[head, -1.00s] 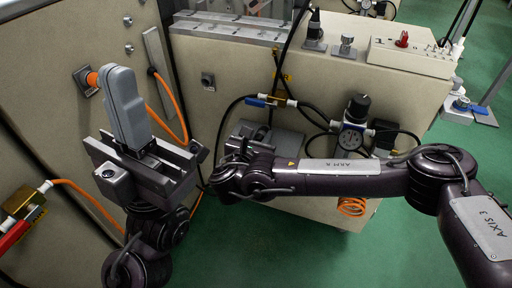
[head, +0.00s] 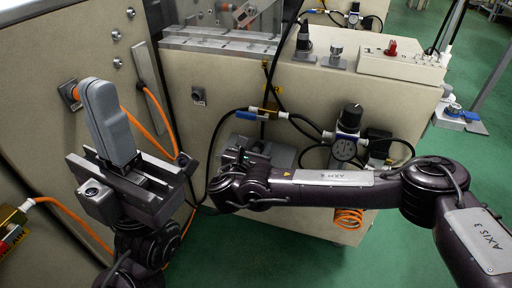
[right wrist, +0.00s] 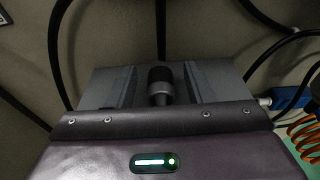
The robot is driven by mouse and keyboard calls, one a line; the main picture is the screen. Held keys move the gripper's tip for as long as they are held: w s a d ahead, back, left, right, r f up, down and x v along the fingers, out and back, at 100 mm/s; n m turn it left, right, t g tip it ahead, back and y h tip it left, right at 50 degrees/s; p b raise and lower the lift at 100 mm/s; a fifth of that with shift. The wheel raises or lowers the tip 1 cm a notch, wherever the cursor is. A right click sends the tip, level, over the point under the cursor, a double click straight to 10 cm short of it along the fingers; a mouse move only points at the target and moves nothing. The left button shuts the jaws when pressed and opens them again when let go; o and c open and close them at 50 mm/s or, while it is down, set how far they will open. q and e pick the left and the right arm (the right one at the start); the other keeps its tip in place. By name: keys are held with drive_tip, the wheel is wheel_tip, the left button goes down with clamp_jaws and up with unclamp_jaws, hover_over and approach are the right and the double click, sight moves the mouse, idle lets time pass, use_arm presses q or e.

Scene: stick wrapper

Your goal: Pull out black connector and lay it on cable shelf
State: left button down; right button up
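The black connector (right wrist: 160,85) shows in the right wrist view as a short dark cylinder with a greyer near part. It sits between the two grey fingers of my right gripper (right wrist: 160,88), with narrow gaps visible on both sides. In the head view my right gripper (head: 264,152) is at the front of the right cabinet, and the connector cannot be made out there. My left gripper (head: 128,178) is around the lower end of a grey rounded handle (head: 108,115) at the left cabinet; its grip is unclear. I cannot identify the cable shelf for certain.
A metal ledge (head: 218,46) runs along the top of the right cabinet (head: 380,95). A pressure gauge (head: 344,148), black hoses and a blue fitting (head: 242,114) are close to my right gripper. An orange cable (head: 155,125) hangs by the left cabinet. Green floor (head: 300,255) is clear.

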drive_tip(key=p+v, duration=0.2)
drive_tip(key=v, duration=0.5)
drive_tip(key=shift+s, duration=0.4)
drive_tip(key=shift+a, duration=0.1)
idle(0.4)
